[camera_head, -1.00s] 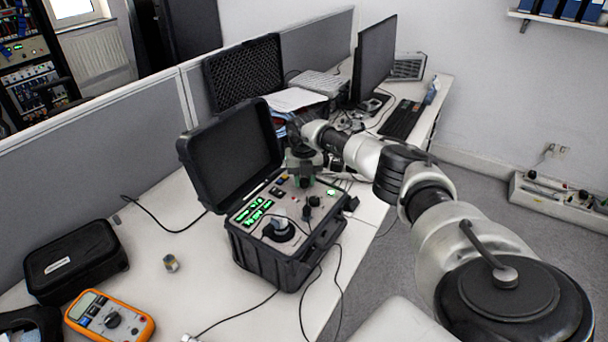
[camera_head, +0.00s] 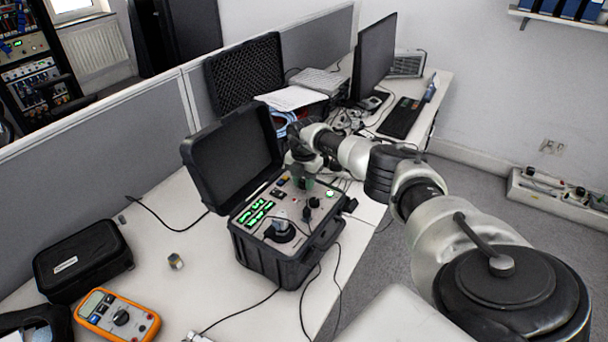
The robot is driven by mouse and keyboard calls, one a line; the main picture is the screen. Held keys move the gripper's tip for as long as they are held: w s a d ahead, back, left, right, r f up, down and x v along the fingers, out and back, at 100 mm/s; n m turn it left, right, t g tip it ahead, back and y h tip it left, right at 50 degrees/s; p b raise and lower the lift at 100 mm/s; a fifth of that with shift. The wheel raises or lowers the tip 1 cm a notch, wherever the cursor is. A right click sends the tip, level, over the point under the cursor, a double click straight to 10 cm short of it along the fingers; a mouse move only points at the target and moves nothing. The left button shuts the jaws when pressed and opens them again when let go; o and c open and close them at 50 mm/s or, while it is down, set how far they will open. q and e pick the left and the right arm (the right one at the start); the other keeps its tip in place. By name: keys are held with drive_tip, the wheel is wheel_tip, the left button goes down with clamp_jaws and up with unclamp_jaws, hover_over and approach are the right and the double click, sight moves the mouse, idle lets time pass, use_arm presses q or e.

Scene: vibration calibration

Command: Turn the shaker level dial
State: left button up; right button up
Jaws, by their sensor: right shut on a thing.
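The shaker level dial is on the control panel of an open black case (camera_head: 290,268) on the desk. My right gripper (camera_head: 303,181) points down at the back part of this panel, and its arm reaches in from the right. It is shut on a small knob there, which I take to be the dial; the fingers mostly hide it. A smaller black knob (camera_head: 314,202) sits free just in front of the gripper. A large round black fitting (camera_head: 280,232) with a silver piece on top stands at the panel's front. My left gripper is not in view.
The case's raised lid (camera_head: 232,155) stands left of the gripper. Green displays (camera_head: 254,213) glow on the panel. A small metal cylinder (camera_head: 175,261), an orange multimeter (camera_head: 117,316) and a black pouch (camera_head: 82,262) lie to the left. Cables run over the desk's front.

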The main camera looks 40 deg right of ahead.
sight(304, 181)
drive_tip(key=shift+r, duration=0.1)
idle(0.3)
drive_tip(key=o, duration=0.9)
drive_tip(key=shift+o, duration=0.2)
wheel_tip(304, 181, up, 11)
drive_tip(key=b, duration=0.1)
